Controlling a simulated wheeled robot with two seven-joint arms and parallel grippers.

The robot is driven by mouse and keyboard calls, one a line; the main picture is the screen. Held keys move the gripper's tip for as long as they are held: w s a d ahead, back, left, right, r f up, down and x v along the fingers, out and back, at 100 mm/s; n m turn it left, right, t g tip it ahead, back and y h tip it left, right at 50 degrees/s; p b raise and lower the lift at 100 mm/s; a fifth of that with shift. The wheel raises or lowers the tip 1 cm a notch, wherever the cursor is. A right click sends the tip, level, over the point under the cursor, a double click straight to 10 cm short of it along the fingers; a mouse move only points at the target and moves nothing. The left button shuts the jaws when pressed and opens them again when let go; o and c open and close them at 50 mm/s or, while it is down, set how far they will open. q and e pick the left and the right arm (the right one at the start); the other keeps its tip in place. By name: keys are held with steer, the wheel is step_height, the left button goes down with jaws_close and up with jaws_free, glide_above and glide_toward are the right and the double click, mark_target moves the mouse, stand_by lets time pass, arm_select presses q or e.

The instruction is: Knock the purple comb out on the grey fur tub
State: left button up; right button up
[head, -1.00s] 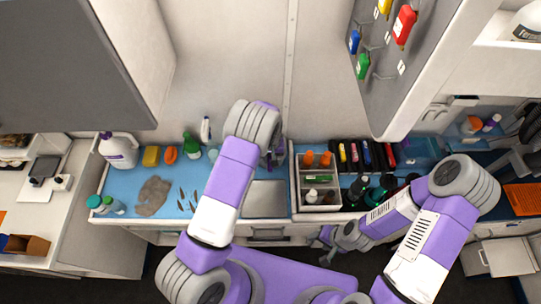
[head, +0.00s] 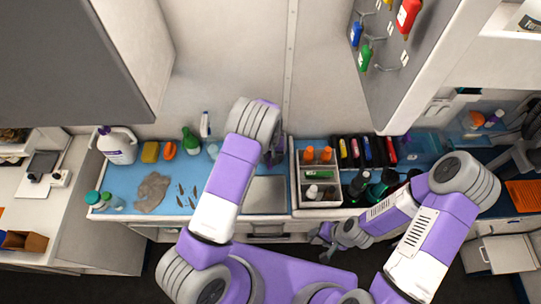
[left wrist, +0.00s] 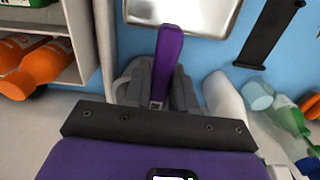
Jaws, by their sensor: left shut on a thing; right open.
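A purple comb (left wrist: 168,58) is held in my left gripper (left wrist: 160,85). In the left wrist view its purple length sticks out past the fingers, and its lower end is hidden between them. A pale grey metal tub (left wrist: 190,14) lies just beyond the comb's tip; whether they touch I cannot tell. In the head view the tub (head: 265,197) sits on the blue counter, partly hidden by my left arm. My left gripper (head: 275,153) is mostly hidden there by its own wrist. My right gripper (head: 322,240) is open and empty, low in front of the counter.
A divided caddy (head: 318,178) with orange-capped bottles stands right of the tub. Dark bottles (head: 378,190) stand beyond it. A white jug (head: 117,146) stands at the back left.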

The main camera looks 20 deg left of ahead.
arm_select(q)
steer(key=shift+f+b, duration=0.35)
steer(key=shift+f, duration=0.05)
stand_by(1.2)
steer(key=shift+s, duration=0.1)
steer(key=shift+r+p, duration=0.4)
steer(key=shift+r, duration=0.6)
steer(key=shift+f+b, duration=0.95)
steer(key=shift+f, duration=0.05)
stand_by(1.1)
steer(key=shift+r+p, duration=1.5)
steer(key=shift+r, duration=1.5)
